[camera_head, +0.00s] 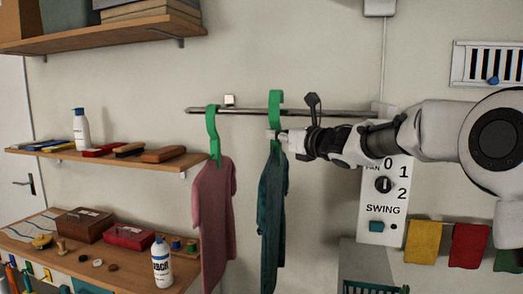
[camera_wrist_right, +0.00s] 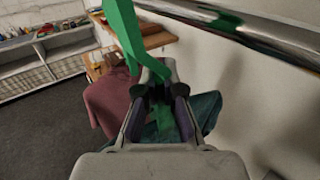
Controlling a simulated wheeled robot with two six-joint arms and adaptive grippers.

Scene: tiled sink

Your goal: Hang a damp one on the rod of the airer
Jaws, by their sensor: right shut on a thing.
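A teal garment (camera_head: 272,215) hangs from a green hanger (camera_head: 275,98), which my right gripper (camera_head: 284,138) is shut on, just below the metal rod (camera_head: 245,112). The hanger's hook rises above the rod's line; I cannot tell whether it is over the rod or in front of it. In the right wrist view the hanger (camera_wrist_right: 122,30) runs up out of frame, with the rod (camera_wrist_right: 270,38) to its right. A mauve garment (camera_head: 214,215) hangs on another green hanger (camera_head: 212,135) at the rod's left end. My left gripper is not in view. Dampness is not visible.
A panel (camera_head: 383,205) marked "SWING", with a knob and a teal button, is on the wall below my right arm. Wooden shelves (camera_head: 95,155) with bottles and brushes are at the left. Coloured cloths (camera_head: 468,245) hang at the right. The rod between the hangers is clear.

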